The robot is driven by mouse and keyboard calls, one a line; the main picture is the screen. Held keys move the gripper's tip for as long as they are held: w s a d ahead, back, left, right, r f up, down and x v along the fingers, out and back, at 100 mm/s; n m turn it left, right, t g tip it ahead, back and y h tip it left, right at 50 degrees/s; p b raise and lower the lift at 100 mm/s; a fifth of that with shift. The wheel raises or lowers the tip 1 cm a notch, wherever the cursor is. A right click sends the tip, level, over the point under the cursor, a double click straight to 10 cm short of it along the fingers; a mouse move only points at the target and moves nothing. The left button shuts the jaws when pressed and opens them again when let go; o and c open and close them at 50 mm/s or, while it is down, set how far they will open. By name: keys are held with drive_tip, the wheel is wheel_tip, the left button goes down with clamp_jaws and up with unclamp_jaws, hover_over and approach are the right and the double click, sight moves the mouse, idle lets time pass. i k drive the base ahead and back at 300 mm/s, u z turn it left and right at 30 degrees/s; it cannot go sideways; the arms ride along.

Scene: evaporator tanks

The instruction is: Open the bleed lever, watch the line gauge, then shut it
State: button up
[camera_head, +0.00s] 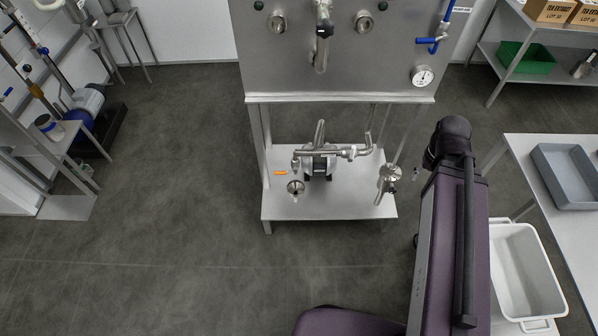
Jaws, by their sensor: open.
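A round white-faced line gauge (422,76) sits at the lower right of the steel tank panel (275,65); its needle is too small to read. A blue-handled lever (431,41) lies roughly level above the gauge, on a blue upright line at the panel's right edge. I cannot tell for sure that it is the bleed lever. A steel valve or pump assembly (318,152) with an upright handle stands on the stand's lower shelf. My gripper is not in view; only my purple and black arm parts show at lower right.
The steel lower shelf (330,205) juts out low in front. A white bin (525,275) and a table with a grey tray (568,175) stand at right. A shelf with cartons (548,10) is at upper right. The floor at left centre is clear.

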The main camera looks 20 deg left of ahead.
sight(286, 172)
drive_tip(key=z, duration=0.2)
drive_tip(key=k, duration=1.25)
drive_tip(key=u, duration=1.4)
drive_tip(key=i, duration=0.9)
drive_tip(key=z, duration=0.1)
